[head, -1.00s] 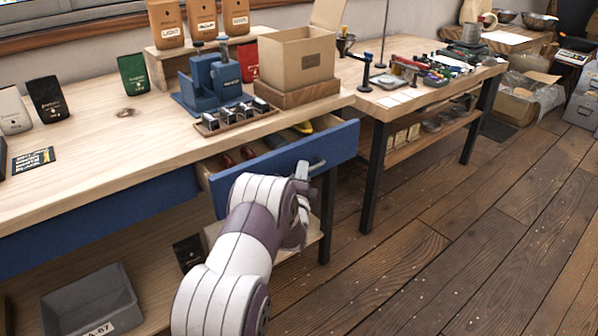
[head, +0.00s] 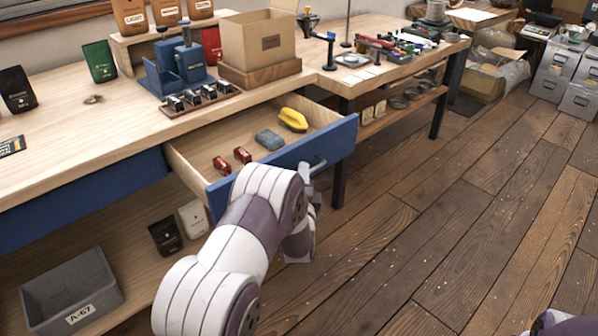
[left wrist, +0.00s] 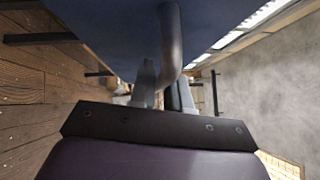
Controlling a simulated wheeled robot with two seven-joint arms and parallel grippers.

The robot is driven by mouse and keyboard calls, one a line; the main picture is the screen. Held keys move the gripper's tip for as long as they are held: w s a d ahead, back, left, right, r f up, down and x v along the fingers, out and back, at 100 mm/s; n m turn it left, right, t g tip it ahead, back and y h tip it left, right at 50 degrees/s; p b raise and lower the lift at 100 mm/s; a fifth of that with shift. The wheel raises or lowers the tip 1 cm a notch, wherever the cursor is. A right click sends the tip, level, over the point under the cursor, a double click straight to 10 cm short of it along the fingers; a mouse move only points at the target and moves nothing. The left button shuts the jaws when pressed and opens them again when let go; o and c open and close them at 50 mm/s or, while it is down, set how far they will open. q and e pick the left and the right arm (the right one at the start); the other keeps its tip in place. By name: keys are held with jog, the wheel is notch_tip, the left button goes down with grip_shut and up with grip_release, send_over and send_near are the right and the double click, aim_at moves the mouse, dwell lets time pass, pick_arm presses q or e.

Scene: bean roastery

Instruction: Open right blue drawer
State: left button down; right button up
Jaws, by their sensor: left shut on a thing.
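The right blue drawer (head: 341,139) is pulled well out from under the wooden workbench, and its inside shows. Its metal handle (head: 319,165) is on the blue front; in the left wrist view the curved handle bar (left wrist: 171,40) runs down between the fingers. My left gripper (head: 308,172) is shut on this handle, partly hidden behind my own wrist. In the left wrist view its two fingers (left wrist: 164,88) stand either side of the bar, near the dark blue drawer front (left wrist: 100,28). My right gripper is not in view.
The drawer holds a yellow item (head: 293,119), a grey-blue item (head: 269,139) and two red items (head: 232,160). A cardboard box (head: 257,42) and a blue device (head: 182,66) stand on the bench above. A grey bin (head: 70,290) sits below. The wooden floor at right is clear.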

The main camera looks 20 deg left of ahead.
pick_arm(q)
jog(key=c, duration=1.2)
grip_release()
jog(key=p+v, duration=0.2)
jog(key=v, duration=1)
jog(key=shift+s, duration=0.4)
jog(key=shift+d, duration=0.1)
